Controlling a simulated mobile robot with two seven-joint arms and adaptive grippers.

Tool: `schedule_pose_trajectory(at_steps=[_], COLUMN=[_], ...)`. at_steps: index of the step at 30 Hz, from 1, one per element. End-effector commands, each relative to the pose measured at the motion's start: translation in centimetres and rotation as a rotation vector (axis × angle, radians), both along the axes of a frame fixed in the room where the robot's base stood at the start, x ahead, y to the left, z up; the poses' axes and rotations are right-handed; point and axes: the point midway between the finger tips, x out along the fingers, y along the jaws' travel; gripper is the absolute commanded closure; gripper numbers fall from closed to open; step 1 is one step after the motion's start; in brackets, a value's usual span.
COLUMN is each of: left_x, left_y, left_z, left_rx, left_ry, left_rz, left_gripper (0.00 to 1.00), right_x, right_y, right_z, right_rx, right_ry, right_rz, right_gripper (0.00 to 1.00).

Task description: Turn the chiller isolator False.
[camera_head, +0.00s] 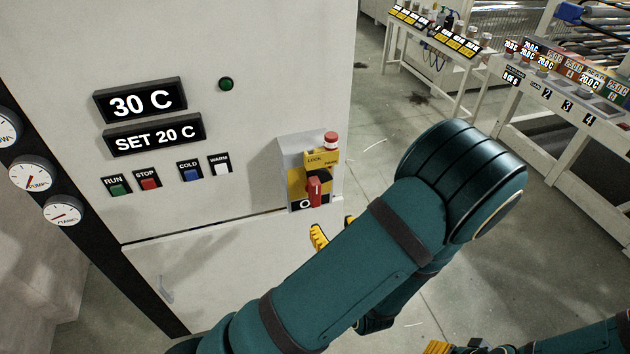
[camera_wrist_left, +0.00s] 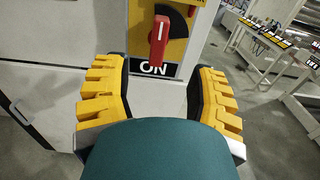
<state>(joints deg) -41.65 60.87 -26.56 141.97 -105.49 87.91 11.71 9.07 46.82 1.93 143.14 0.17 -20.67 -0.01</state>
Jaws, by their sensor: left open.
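The chiller isolator (camera_head: 296,186) is a yellow plate on a grey box on the chiller's front. Its red handle (camera_head: 314,192) points down towards a black label, which reads ON in the left wrist view. There the red handle (camera_wrist_left: 159,42) hangs upright in front of a black disc. My left gripper (camera_head: 333,229) is open just below the isolator, partly hidden by my arm in the head view. In the left wrist view its yellow fingers (camera_wrist_left: 158,85) stand apart, with the handle above the gap, not between them. My right gripper (camera_head: 440,347) is only partly in view at the bottom edge.
A red knob (camera_head: 330,139) sits above the isolator. Tables (camera_head: 442,48) stand at the back right; floor between is clear.

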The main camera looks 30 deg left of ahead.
Motion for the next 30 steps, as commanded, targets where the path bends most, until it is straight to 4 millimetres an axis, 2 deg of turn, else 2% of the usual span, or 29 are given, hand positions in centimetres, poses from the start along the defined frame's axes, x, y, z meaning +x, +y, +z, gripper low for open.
schedule_pose_trajectory(at_steps=[5, 19, 24, 30], left_x=[1.4, 7.0, 8.3, 8.8], left_y=[1.6, 8.4, 9.7, 10.3], left_z=[0.1, 0.1, 0.0, 0.0], left_rx=[0.003, 0.002, 0.001, 0.001], left_ry=[-0.004, -0.001, -0.001, 0.000], left_rz=[0.000, 0.002, 0.000, 0.000], left_gripper=[0.43, 0.43, 0.43, 0.43], right_x=[0.0, 0.1, 0.1, 0.1], right_y=[0.0, 0.0, 0.0, 0.0], right_z=[0.3, 1.3, 1.4, 1.5], right_rx=[0.000, 0.001, 0.001, 0.001], right_ry=[0.000, 0.000, 0.000, 0.000], right_rz=[0.000, 0.003, 0.003, 0.003], right_gripper=[0.53, 0.53, 0.53, 0.53])
